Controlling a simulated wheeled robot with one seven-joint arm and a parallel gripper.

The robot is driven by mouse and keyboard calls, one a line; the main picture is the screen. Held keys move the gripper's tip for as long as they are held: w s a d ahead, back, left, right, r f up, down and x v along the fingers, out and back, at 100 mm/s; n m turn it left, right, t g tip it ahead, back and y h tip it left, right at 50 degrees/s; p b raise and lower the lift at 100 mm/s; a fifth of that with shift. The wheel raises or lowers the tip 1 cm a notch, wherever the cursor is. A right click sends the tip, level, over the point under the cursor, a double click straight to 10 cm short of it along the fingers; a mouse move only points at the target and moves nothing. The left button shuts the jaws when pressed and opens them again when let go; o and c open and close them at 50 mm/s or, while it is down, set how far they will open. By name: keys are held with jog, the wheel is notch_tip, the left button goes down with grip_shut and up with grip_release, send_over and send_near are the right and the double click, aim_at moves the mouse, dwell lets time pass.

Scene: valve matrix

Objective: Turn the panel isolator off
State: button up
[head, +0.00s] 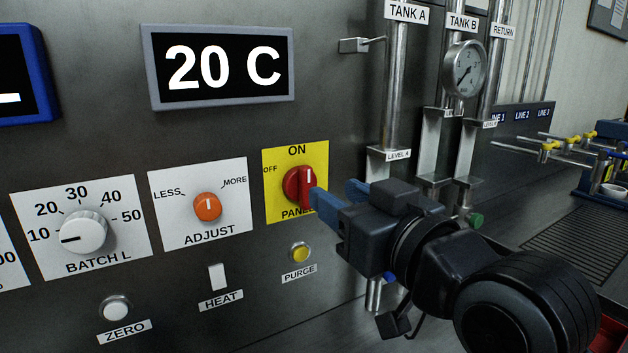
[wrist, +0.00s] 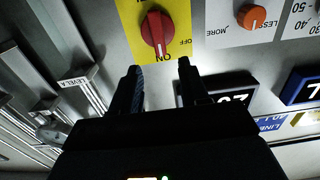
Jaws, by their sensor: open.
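The panel isolator is a red rotary knob (head: 298,187) on a yellow plate (head: 284,155) marked ON at the top and OFF at the left. Its white mark points to ON. In the wrist view, which is upside down, the knob (wrist: 152,30) and its mark toward ON also show. My gripper (head: 336,198) is open and empty, at the knob's right in the head view, with a blue finger overlapping the plate's edge. In the wrist view my fingertips (wrist: 160,67) are apart, with the knob beyond them, roughly in line with the gap. I see no contact.
An orange ADJUST knob (head: 207,207) sits left of the isolator. A yellow PURGE button (head: 300,252) and a white HEAT switch (head: 217,276) are below. Vertical pipes with a gauge (head: 463,69) stand to the right. The display (head: 219,68) reads 20 C.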

aim_at(309, 177)
jog(key=p+x, duration=0.1)
jog(key=x, duration=0.6)
jog(key=shift+w, duration=0.1)
grip_shut()
dwell(0.3)
